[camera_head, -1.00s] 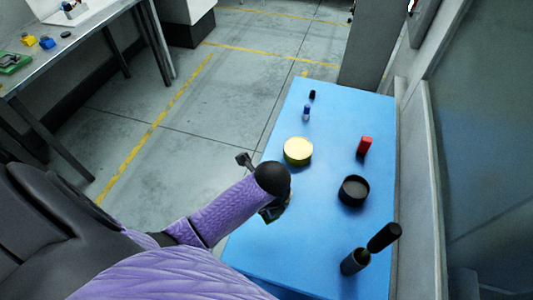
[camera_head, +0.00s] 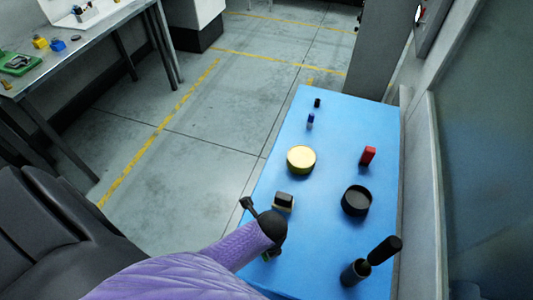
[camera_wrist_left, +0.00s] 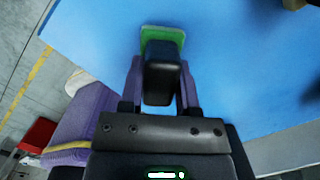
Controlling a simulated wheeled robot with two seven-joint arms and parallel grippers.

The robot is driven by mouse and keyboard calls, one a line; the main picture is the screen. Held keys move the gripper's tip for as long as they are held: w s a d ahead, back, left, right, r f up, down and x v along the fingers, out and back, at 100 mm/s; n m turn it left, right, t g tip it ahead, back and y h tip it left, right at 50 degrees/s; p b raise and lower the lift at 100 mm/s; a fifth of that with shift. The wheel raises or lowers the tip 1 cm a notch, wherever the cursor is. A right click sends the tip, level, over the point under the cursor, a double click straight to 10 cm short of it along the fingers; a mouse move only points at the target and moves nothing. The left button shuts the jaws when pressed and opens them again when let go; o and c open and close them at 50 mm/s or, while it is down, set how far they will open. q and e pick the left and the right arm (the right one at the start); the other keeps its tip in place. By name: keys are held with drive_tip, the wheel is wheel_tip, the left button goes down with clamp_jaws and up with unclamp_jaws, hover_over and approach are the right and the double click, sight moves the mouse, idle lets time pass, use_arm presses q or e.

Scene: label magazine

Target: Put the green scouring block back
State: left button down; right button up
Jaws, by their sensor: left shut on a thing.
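The green scouring block has a black grip on a green pad; it shows in the left wrist view (camera_wrist_left: 162,38), over the blue table top. My left gripper (camera_wrist_left: 160,85) is shut on its black grip, one finger on each side. I cannot tell whether the pad touches the table. In the head view my left wrist (camera_head: 270,226) hides most of the block, with only a little green (camera_head: 276,257) showing below it near the table's left edge. My right gripper is not in view.
On the blue table (camera_head: 325,235) stand a black block with a pale base (camera_head: 284,201), a yellow round tin (camera_head: 301,159), a black round dish (camera_head: 356,200), a red block (camera_head: 368,156), a dark cylinder with a black-handled tool (camera_head: 355,272) and small bottles (camera_head: 310,121).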

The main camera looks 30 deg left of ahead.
use_arm(q)
drive_tip(key=shift+c, duration=1.6)
unclamp_jaws()
drive_tip(key=shift+f, duration=0.1)
wheel_tip(320, 180, up, 12)
drive_tip(key=d+p, duration=0.1)
drive_tip(key=p, duration=0.4)
drive_tip(key=shift+s+d, duration=0.15)
drive_tip(key=shift+s, duration=0.25)
